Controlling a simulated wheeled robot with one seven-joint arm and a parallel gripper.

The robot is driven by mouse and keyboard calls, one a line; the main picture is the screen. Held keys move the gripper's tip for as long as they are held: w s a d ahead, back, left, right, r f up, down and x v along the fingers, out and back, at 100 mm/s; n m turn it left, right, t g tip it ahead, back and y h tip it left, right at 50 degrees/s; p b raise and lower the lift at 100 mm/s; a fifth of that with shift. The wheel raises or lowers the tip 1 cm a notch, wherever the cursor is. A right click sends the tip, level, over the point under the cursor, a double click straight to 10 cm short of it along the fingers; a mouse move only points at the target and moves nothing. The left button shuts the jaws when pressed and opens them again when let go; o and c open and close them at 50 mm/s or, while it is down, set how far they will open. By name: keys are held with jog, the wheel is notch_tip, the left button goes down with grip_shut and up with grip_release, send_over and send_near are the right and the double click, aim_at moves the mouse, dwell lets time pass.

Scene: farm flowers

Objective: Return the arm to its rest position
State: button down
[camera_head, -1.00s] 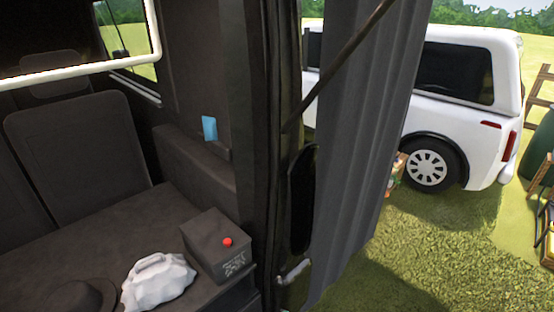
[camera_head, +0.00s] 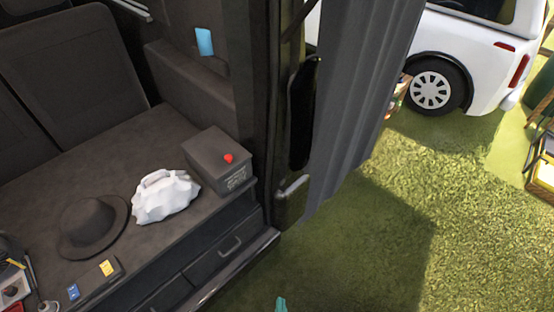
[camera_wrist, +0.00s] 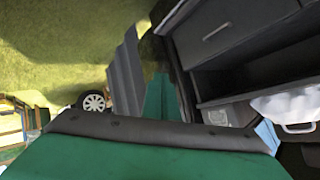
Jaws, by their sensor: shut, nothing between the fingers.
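My gripper (camera_wrist: 159,98) shows in the wrist view as green fingers together, with nothing held between them. In the head view only a small teal tip, which looks like the end of my gripper (camera_head: 281,304), shows at the bottom edge, over the grass. The fingers are apart from the van's contents. The rest of my arm is hidden below the head view.
A dark van interior at left holds a box with a red button (camera_head: 228,158), a white bag (camera_head: 165,196), a dark hat (camera_head: 92,224) and drawers (camera_head: 212,254). A grey curtain (camera_head: 358,90) hangs beside the doorway. A white car (camera_head: 470,55) stands behind. Grass lies open at right.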

jog(key=s+r+n+t, duration=0.1)
jog(key=s+r, duration=0.3)
jog(key=r, duration=0.4)
jog(key=s+r+n+t, duration=0.1)
jog(key=s+r, duration=0.3)
jog(key=r, duration=0.4)
jog(key=s+a+r+n+t, duration=0.1)
jog(key=s+r+n+t, duration=0.1)
jog(key=r, duration=0.7)
jog(key=s+n, duration=0.1)
jog(key=s, duration=0.1)
jog(key=shift+s, duration=0.4)
jog(key=shift+a, duration=0.1)
